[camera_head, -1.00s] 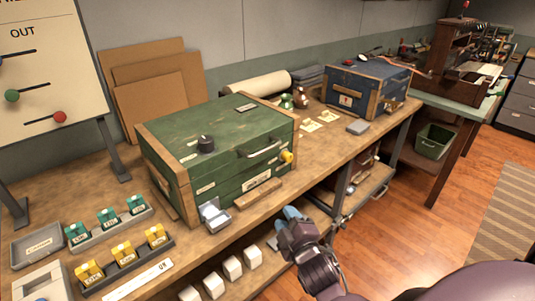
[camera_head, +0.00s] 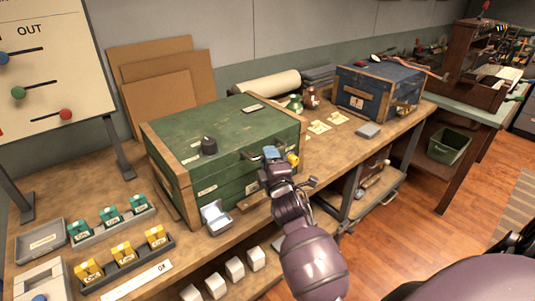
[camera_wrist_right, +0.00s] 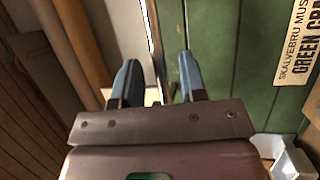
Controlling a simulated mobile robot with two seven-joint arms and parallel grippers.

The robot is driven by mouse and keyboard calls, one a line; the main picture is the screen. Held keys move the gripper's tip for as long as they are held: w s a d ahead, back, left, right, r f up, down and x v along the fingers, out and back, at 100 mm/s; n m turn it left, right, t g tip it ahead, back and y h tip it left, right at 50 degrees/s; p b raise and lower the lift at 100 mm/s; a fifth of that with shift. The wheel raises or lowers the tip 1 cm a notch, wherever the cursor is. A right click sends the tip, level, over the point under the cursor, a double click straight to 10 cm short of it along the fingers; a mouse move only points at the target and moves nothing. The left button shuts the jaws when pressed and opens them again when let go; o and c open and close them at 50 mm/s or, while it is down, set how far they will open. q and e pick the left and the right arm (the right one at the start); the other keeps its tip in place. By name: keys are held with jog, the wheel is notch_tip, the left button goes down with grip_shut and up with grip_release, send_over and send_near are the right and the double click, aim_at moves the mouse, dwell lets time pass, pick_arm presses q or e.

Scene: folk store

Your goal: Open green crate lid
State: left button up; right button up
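The green crate (camera_head: 232,150) sits on the workbench with its lid down. Its lid has a dark knob (camera_head: 208,146) on top and a metal handle (camera_head: 250,155) on the front edge, partly hidden by my right gripper. My right gripper (camera_head: 272,154) is in front of the handle; contact cannot be told. In the wrist view, its blue fingertips (camera_wrist_right: 158,80) are apart with nothing clearly held, over the crate's green boards (camera_wrist_right: 235,60) and label (camera_wrist_right: 298,45). My left gripper is not in view.
Trays of green blocks (camera_head: 110,222) and yellow blocks (camera_head: 122,258) lie left on the workbench (camera_head: 80,190). A blue crate (camera_head: 375,92) stands at the back right. Cardboard sheets (camera_head: 160,95) lean behind.

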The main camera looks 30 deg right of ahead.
jog(key=shift+x, duration=1.1)
jog(key=shift+s, duration=0.1)
jog(key=shift+c, duration=0.5)
grip_shut()
